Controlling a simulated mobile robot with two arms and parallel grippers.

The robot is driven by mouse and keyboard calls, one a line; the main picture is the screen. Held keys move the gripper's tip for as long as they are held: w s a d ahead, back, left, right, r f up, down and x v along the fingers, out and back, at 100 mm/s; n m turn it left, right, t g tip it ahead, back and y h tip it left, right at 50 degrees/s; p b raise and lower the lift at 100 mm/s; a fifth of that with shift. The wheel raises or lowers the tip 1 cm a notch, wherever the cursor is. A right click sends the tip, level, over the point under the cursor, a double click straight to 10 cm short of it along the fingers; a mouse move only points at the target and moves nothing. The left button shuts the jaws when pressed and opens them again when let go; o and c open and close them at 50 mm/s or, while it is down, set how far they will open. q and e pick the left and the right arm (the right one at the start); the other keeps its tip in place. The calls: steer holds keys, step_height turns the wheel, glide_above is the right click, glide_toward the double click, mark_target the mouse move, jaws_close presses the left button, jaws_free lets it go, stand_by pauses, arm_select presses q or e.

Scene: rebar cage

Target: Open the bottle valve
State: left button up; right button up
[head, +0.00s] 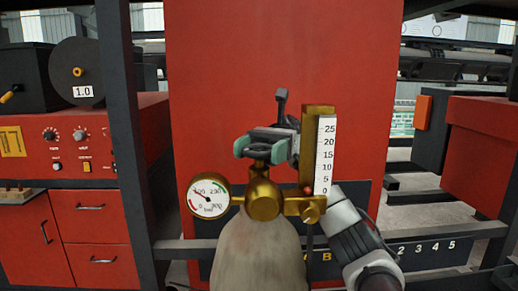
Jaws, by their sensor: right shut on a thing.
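The grey bottle (257,258) stands upright in front of me, with its rounded top in view and its lower part cut off. A brass valve (263,190) sits on its neck. A round pressure gauge (208,196) is on the left of the valve, and a brass flow meter with a 0 to 25 scale (325,155) is on the right. My right gripper (262,143) reaches in from the right behind the flow meter. Its greenish fingers are shut on the top of the valve, which they mostly hide. My left gripper is out of view.
A large red panel (280,60) stands behind the bottle. Dark frame posts (122,120) and a low rail run around it. A red cabinet (90,240) with dials is at the left, and a red box (487,150) is at the right.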

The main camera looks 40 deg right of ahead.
mark_target(260, 149)
stand_by(0.4)
steer(key=o, duration=0.9)
steer(key=shift+r+b, duration=0.35)
steer(key=shift+r, duration=0.25)
step_height(260, 149, up, 2)
steer(key=shift+r+b, duration=0.25)
steer(key=shift+b, duration=0.2)
steer(key=shift+s+d+r+b, duration=0.65)
steer(key=shift+s+r, duration=0.55)
steer(key=shift+s, duration=0.65)
steer(key=shift+s+d+r+b, duration=0.65)
steer(key=shift+s+r, duration=0.6)
steer(key=shift+s, duration=0.55)
steer(key=shift+s+d+r+b, duration=0.65)
steer(key=shift+s+r, duration=0.55)
steer(key=shift+s, duration=0.65)
